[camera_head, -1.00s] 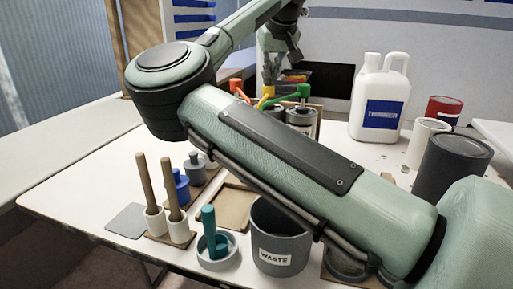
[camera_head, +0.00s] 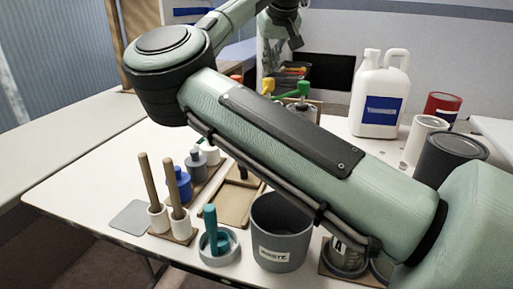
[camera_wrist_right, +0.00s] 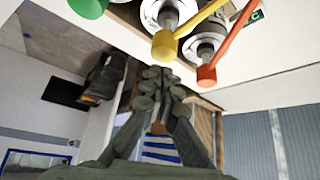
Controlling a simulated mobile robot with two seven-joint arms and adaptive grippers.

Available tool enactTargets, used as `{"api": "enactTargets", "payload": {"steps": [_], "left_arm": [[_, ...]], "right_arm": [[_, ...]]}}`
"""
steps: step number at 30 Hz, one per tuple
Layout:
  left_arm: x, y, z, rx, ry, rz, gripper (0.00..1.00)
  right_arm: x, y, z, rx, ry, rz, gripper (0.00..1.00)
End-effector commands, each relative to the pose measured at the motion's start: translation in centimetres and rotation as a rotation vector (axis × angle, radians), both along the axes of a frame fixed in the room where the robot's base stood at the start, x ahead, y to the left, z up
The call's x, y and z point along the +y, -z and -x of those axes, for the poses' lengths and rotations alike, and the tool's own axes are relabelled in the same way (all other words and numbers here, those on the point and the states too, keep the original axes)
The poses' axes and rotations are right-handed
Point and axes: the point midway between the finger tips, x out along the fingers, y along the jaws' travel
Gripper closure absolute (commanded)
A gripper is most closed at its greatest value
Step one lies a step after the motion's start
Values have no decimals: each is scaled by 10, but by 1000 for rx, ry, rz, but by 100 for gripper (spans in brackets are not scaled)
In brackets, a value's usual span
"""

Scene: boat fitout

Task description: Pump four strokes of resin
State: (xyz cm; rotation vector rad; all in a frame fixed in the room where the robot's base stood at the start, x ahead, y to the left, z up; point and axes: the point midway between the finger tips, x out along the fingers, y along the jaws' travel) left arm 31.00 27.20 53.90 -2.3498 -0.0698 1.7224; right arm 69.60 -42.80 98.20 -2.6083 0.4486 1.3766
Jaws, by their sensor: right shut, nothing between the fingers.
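Pump handles in orange (camera_head: 236,78), yellow (camera_head: 267,86) and green (camera_head: 303,88) stand at the back of the table, partly hidden behind my right arm. In the right wrist view, green (camera_wrist_right: 88,8), yellow (camera_wrist_right: 165,45) and orange (camera_wrist_right: 207,75) handles show along the top, with round metal can tops behind the last two. I cannot tell which is the resin pump. My right gripper (camera_head: 296,42) is raised above and behind the pumps. Its fingers (camera_wrist_right: 158,78) are shut and empty, apart from the handles. My left gripper is out of view.
A grey waste bucket (camera_head: 282,233), a cup with a teal tool (camera_head: 210,225) and brushes (camera_head: 174,190) stand in front. A thinner jug (camera_head: 381,95) and cans (camera_head: 450,155) stand at the right. My right arm covers the table's middle. The left of the table is clear.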

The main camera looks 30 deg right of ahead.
Motion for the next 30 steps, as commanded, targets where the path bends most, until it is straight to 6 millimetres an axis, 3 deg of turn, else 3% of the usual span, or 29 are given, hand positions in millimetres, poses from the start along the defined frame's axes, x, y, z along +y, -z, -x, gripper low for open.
{"api": "enactTargets", "payload": {"steps": [30], "left_arm": [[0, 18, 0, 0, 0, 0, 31]], "right_arm": [[1, 34, 0, 2, -1, -3, 100]]}}
